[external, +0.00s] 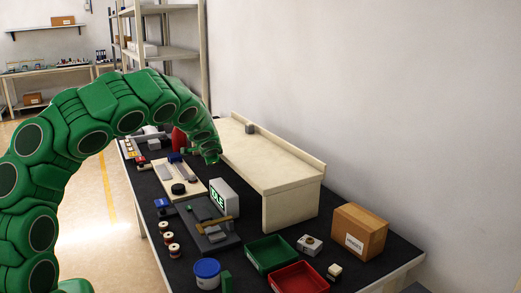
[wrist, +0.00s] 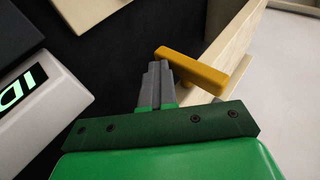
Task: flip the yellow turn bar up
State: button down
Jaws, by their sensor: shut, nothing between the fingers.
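The yellow turn bar (wrist: 191,72) shows in the wrist view as a short slanted bar just ahead and right of the fingertips, beside a cream surface. My gripper (wrist: 156,72) has its grey fingers together and empty; their tips are close to the bar's left end, and I cannot tell if they touch it. In the external view my gripper (external: 213,159) hangs near the left edge of the cream bench, and the turn bar cannot be clearly made out there.
A white box with a green-lit display (external: 223,197) stands beside the bench (external: 285,180); it also shows in the wrist view (wrist: 45,98). A dark plate with a brownish bar (external: 213,225), spools, green (external: 270,254) and red bins (external: 298,278) and a carton (external: 359,231) lie nearer.

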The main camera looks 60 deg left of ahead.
jog(key=shift+a+r, duration=0.2)
jog(key=shift+r, duration=0.1)
jog(key=s+d, duration=0.1)
jog(key=d, duration=0.3)
jog(key=s+d, duration=0.1)
jog(key=d, duration=0.4)
jog(key=d+f, duration=0.1)
jog(key=d, duration=0.4)
jog(key=shift+s, duration=0.4)
